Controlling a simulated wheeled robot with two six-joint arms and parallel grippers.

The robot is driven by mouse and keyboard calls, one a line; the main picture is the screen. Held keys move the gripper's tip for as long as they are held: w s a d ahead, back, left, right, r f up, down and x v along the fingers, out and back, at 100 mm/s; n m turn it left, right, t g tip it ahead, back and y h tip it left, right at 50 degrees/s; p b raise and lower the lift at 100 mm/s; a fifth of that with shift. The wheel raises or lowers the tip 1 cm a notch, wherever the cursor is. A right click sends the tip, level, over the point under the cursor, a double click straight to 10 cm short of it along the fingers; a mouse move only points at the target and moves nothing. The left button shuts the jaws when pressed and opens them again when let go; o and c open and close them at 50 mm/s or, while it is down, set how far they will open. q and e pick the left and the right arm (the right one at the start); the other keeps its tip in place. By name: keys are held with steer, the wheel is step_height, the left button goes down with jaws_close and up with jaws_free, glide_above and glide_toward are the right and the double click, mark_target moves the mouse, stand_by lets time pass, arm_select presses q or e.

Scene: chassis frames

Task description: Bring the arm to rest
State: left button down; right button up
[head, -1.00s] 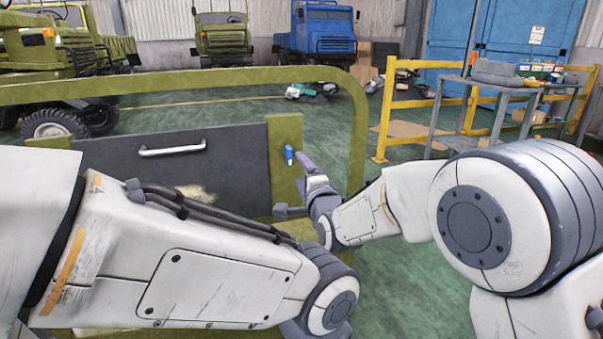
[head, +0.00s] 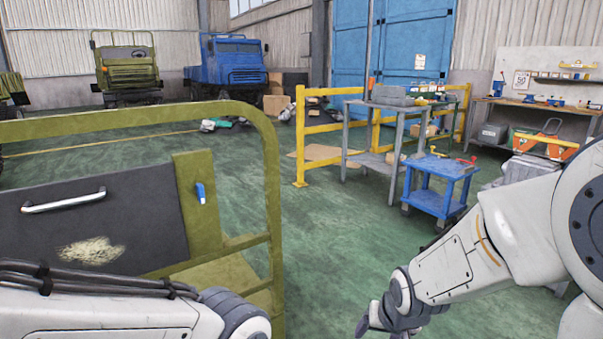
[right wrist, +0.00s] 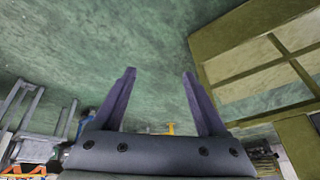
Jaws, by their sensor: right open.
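My right arm comes in from the right in the head view, with its gripper (head: 372,322) low near the bottom edge, over the green floor. In the right wrist view the two fingers of my right gripper (right wrist: 159,74) stand apart with nothing between them. My left arm (head: 110,315) crosses the bottom left corner, and its gripper is out of view. An olive chassis frame (head: 272,175) stands at the left, holding a dark panel (head: 130,215) with a metal handle (head: 65,200). A small blue item (head: 200,193) sits on the frame's olive post. My right gripper is apart from the frame.
A blue cart (head: 440,190) and a grey table (head: 400,104) stand beyond my right arm. A yellow railing (head: 300,140) runs behind them. A workbench (head: 540,104) is at the back right, with trucks at the back left. The floor between frame and cart is clear.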

steer(key=s+d+f+n+g, duration=0.1)
steer(key=s+d+n+g, duration=0.15)
steer(key=s, duration=0.55)
steer(key=s+a+r+n+g, duration=0.1)
steer(key=s+a+r+n, duration=0.2)
steer(key=s+a, duration=0.35)
steer(key=s+a+r+n+g, duration=0.2)
steer(key=s+a+r+n, duration=0.15)
steer(key=s+a, duration=0.3)
step_height(320, 180, up, 25)
steer(key=p, duration=2.6)
steer(key=shift+d+r+p, duration=0.15)
steer(key=shift+r+p, duration=0.05)
steer(key=shift+p, duration=0.1)
steer(key=shift+w+t, duration=0.1)
steer(key=shift+t, duration=0.15)
